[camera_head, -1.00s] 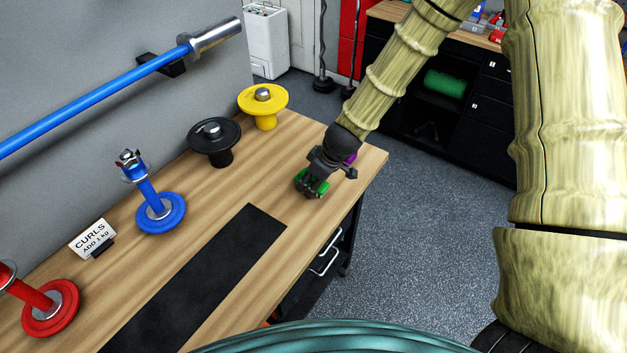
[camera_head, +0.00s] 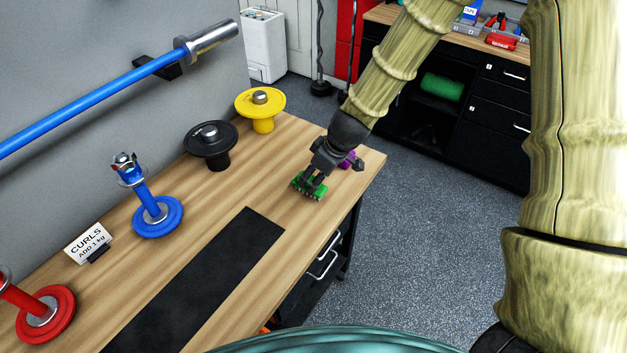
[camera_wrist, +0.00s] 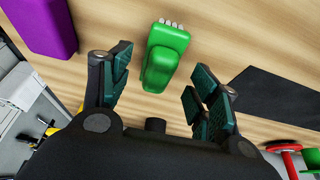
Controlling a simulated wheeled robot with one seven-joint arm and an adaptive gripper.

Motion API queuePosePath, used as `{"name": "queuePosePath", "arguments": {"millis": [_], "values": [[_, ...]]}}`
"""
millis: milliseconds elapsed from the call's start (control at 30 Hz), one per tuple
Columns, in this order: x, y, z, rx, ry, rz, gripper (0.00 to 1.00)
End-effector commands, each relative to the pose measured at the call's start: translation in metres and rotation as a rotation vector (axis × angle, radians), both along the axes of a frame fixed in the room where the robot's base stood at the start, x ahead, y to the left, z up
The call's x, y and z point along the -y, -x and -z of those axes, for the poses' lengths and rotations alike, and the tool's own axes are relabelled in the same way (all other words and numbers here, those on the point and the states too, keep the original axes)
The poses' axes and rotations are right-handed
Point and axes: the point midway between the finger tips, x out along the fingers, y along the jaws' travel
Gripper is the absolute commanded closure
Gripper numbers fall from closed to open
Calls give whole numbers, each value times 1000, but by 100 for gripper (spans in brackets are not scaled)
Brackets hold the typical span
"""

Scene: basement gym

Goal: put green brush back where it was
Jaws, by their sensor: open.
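The green brush (camera_head: 310,186) lies on the wooden bench near its right end, with pale bristles along one edge. In the wrist view the green brush (camera_wrist: 164,58) sits on the wood between and beyond my fingers, touching neither. My gripper (camera_head: 318,180) is over the brush, pointing down at it. In the wrist view my gripper (camera_wrist: 163,85) is open with a wide gap between the dark finger pads. In the head view the fingers hide part of the brush.
A purple block (camera_wrist: 40,25) lies close beside the brush. A black mat strip (camera_head: 205,285) runs along the bench (camera_head: 240,185). Yellow (camera_head: 260,103), black (camera_head: 211,140), blue (camera_head: 157,216) and red (camera_head: 46,315) weight stands line the wall side.

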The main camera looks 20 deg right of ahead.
Motion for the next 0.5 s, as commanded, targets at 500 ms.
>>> {"name": "queuePosePath", "arguments": {"millis": [500], "values": [[13, 16, -50, 2, 1, 0, 39]]}}
